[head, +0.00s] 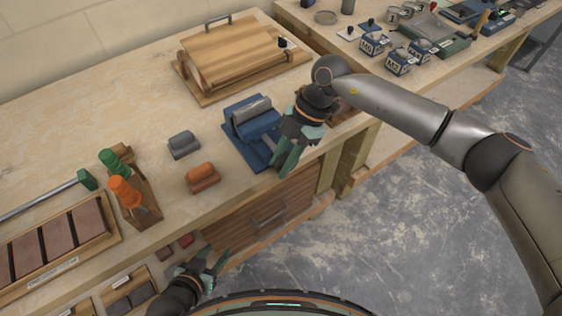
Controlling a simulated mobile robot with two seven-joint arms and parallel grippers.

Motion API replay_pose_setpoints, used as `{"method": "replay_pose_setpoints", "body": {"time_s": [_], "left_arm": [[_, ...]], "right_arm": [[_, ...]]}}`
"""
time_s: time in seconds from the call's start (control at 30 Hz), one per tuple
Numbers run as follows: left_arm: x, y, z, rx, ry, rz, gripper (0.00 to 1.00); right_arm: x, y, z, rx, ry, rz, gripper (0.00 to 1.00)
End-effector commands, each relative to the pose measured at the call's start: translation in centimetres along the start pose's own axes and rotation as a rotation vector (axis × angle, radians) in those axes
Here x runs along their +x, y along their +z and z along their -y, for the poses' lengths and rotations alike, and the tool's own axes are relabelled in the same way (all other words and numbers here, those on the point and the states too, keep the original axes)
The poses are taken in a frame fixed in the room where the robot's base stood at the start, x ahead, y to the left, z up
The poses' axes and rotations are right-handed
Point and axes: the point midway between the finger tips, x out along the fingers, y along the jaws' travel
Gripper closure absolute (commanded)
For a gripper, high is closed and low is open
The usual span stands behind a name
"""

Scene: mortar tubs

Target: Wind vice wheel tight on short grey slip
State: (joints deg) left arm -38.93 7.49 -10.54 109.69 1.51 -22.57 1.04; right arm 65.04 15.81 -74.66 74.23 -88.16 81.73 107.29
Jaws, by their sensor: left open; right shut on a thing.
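The blue vice (236,118) stands near the front edge of the bench. A grey slip (254,108) lies in its top between the jaws; I cannot tell how tightly it is held. My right gripper (284,160) is at the vice's right front side, shut on what appears to be the vice wheel, which the fingers hide. Another grey slip (184,144) lies on the bench left of the vice, with an orange slip (202,177) nearer the edge. My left gripper (217,264) is open and empty, low in front of the bench.
A wooden box with a handle (232,55) stands behind the vice. Green and orange handled tools (122,190) stand in a wooden holder at left, by a tray of brown blocks (108,216). A second bench at upper right carries labelled blue boxes (398,63).

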Motion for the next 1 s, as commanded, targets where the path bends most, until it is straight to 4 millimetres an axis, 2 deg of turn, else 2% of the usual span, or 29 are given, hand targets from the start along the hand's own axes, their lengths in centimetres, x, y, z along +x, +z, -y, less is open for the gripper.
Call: {"method": "replay_pose_setpoints", "body": {"time_s": [0.3,0.77,0.8,1.0], "left_arm": [[0.10,0.11,0.02,0.000,0.000,0.000,0.50],[0.11,0.11,0.02,0.000,0.000,0.000,0.50],[0.11,0.11,0.02,0.000,0.000,0.000,0.50],[0.12,0.11,0.02,0.000,0.000,0.000,0.50]], "right_arm": [[-0.21,0.13,0.12,0.003,-0.005,-0.110,1.00],[-0.23,0.14,0.17,0.003,-0.007,-0.124,1.00],[-0.22,0.14,0.18,0.003,-0.007,-0.124,0.69],[-0.20,0.13,0.12,0.002,-0.005,-0.123,0.47]]}}
